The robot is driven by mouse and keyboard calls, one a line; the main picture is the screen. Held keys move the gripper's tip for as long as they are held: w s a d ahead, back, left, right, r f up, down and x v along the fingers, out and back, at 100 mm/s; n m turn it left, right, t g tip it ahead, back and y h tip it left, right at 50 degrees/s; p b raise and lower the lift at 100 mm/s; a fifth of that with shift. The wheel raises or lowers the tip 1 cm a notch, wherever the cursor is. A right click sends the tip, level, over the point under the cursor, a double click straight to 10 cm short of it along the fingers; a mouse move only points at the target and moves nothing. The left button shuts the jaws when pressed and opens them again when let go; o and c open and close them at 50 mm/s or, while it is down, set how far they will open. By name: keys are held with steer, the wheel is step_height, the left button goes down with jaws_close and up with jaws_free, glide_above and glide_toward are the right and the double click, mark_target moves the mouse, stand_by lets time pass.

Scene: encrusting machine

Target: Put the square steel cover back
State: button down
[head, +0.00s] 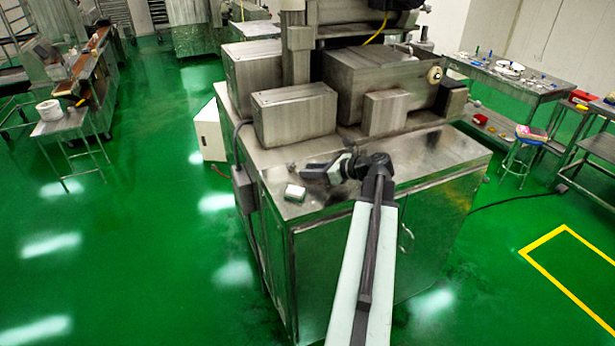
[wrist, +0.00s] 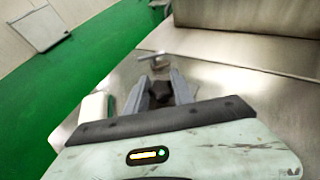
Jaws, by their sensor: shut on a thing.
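My gripper (head: 314,172) is low over the left front of the steel cabinet top (head: 430,160). In the wrist view its two fingers (wrist: 160,92) are closed on a small dark lobed knob (wrist: 160,91). Whether the knob touches the steel top is unclear. A small pale, square-looking block (head: 295,192) lies on the top near its left front corner, just in front of my gripper. It also shows left of the fingers in the wrist view (wrist: 93,108). I cannot tell whether this block is the square steel cover.
A small metal T-shaped piece (wrist: 154,57) lies beyond the fingertips. Large steel housings (head: 295,113) stand behind my gripper, with a smaller steel box (head: 386,113) to the right. The cabinet's left edge is close. Green floor (head: 150,240) lies open to the left.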

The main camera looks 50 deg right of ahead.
steer(key=shift+a+r, duration=0.15)
steer(key=shift+a, duration=0.05)
steer(key=shift+w, duration=0.1)
steer(key=c, duration=1.1)
jaws_free()
steer(key=shift+r+p, duration=0.15)
steer(key=shift+p, duration=0.2)
steer(key=p+v, duration=0.4)
steer(key=v, duration=0.7)
steer(key=shift+s+d, duration=0.1)
steer(key=shift+s, duration=0.45)
